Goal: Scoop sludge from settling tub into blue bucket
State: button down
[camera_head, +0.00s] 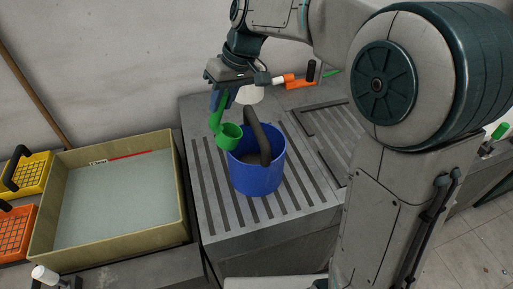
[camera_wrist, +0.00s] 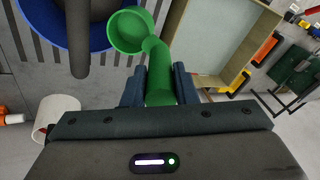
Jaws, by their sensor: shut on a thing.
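A green scoop (camera_head: 229,135) is held by its handle in my gripper (camera_head: 222,98), with its cup low at the left rim of the blue bucket (camera_head: 257,178). In the wrist view the scoop's round cup (camera_wrist: 130,30) looks empty, and its handle sits between my gripper's fingers (camera_wrist: 160,85). The bucket stands upright on a slatted grey surface, with its dark handle raised across the opening; a little greyish stuff shows inside. The settling tub (camera_head: 120,243), a wide tan box at the left, holds flat pale grey sludge (camera_head: 115,195). It also shows in the wrist view (camera_wrist: 177,35).
Yellow (camera_head: 35,175) and orange (camera_head: 18,232) tools with grid faces and dark handles lie left of the tub. A white container (camera_head: 250,95) stands behind the bucket. An orange tool (camera_head: 297,82) lies at the back. The slatted top (camera_head: 225,220) is clear in front of the bucket.

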jog(key=shift+a+f+h+p, duration=0.1)
jog(key=shift+a+h+p, duration=0.5)
jog(key=shift+a, duration=0.15)
jog(key=shift+a+f, duration=0.1)
jog(key=shift+f, duration=0.15)
jog(key=shift+r, duration=0.1)
jog(key=shift+r+p, duration=1.95)
jog(key=shift+r, duration=0.55)
jog(key=shift+f, duration=0.1)
